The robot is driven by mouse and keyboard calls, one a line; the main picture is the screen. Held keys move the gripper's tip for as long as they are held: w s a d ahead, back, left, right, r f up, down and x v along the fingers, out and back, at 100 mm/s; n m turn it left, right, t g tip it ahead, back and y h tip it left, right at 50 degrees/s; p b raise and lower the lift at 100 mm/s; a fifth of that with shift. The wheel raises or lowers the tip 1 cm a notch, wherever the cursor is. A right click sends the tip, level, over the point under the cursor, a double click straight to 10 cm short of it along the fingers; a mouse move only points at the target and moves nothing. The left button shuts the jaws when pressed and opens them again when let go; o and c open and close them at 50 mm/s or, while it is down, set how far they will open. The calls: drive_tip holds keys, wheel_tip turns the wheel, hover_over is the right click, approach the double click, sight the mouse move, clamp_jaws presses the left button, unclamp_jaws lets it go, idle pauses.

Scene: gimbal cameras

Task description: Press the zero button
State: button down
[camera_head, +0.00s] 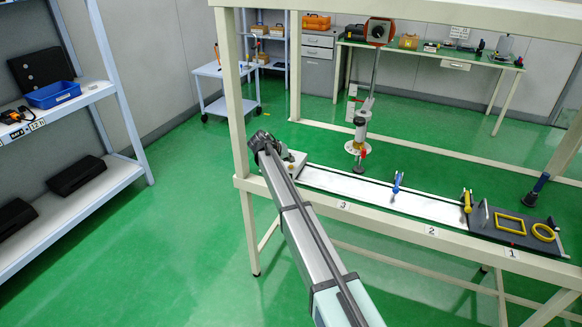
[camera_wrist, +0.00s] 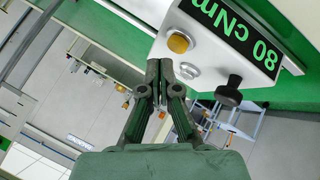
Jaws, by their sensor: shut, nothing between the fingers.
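A white device with a green-digit display reading "80 cNm" (camera_wrist: 238,32) fills the upper right of the wrist view, tilted in the picture. Its face carries a round yellow button (camera_wrist: 179,42), a small silver round part (camera_wrist: 188,71) and a black knob (camera_wrist: 231,88). I cannot read a label that marks the zero button. My gripper (camera_wrist: 160,66) is shut and empty, its tips just below and left of the yellow button in the picture; I cannot tell whether they touch the device. In the head view my gripper (camera_head: 262,141) is beside the white device (camera_head: 291,166), largely hidden by my arm.
The device stands at the left end of a cream-framed bench (camera_head: 390,222) with a white strip, blue and yellow clamps, and a dark board (camera_head: 512,226). A bench post (camera_head: 236,100) stands close to my arm. Shelves (camera_head: 75,195) are at left; green floor between is clear.

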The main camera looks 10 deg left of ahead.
sight(290, 166)
drive_tip(key=shift+f, duration=0.15)
drive_tip(key=shift+f+b, duration=0.25)
drive_tip(key=shift+b, duration=0.15)
drive_tip(key=shift+f+b, duration=0.35)
drive_tip(key=shift+f, duration=0.1)
idle(0.5)
drive_tip(key=shift+r, duration=0.1)
idle(0.3)
drive_tip(key=shift+r, duration=0.75)
drive_tip(key=shift+r, duration=0.1)
drive_tip(key=shift+r+p, duration=0.55)
drive_tip(key=shift+r, duration=1.9)
